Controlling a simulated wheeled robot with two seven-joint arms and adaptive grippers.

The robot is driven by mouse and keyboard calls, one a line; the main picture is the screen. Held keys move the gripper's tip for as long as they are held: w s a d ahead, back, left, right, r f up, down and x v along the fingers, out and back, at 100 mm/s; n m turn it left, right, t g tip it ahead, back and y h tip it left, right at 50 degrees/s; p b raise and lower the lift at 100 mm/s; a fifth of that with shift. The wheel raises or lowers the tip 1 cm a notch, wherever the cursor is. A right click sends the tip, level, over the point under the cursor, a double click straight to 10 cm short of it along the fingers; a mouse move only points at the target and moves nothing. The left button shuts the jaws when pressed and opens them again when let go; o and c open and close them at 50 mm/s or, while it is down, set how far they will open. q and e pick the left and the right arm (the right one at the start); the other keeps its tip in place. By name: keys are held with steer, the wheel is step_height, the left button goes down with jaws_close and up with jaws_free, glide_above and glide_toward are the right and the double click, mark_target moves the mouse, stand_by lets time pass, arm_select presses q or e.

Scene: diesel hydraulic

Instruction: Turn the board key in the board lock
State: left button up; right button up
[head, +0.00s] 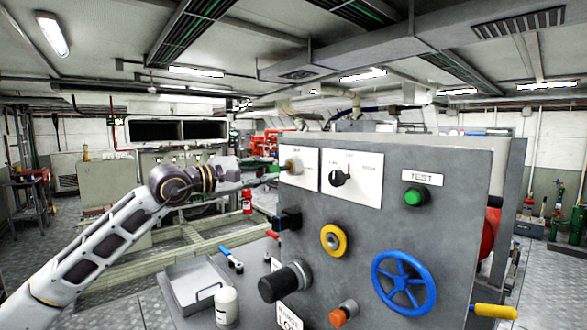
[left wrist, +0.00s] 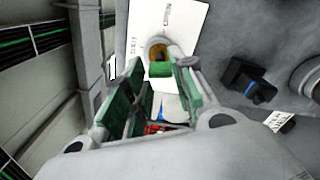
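The board lock (head: 293,166) is a brass-coloured round fitting on a white plate at the upper left of the grey board. It also shows in the left wrist view (left wrist: 157,49). A small green block, which looks like the head of the board key (left wrist: 160,69), sits at the lock's front. My left gripper (head: 270,178) is just left of the lock, pointing at it. In the left wrist view its green-padded fingers (left wrist: 160,90) are apart, with the key head near the gap between their tips and no clear contact. My right gripper is not in view.
The grey board (head: 385,220) also carries a black selector knob (head: 340,178), a green TEST button (head: 414,197), a yellow ring (head: 333,240) and a blue handwheel (head: 403,282). A black block (head: 288,221) sticks out below the lock. A tray (head: 197,284) and white bottle (head: 226,306) stand lower left.

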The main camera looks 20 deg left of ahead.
mark_target(274, 169)
arm_select(q)
steer(key=shift+n, duration=7.4)
steer(key=shift+w, duration=0.1)
steer(key=shift+p+x, duration=1.3)
steer(key=shift+x, duration=0.4)
steer(key=shift+c, duration=0.3)
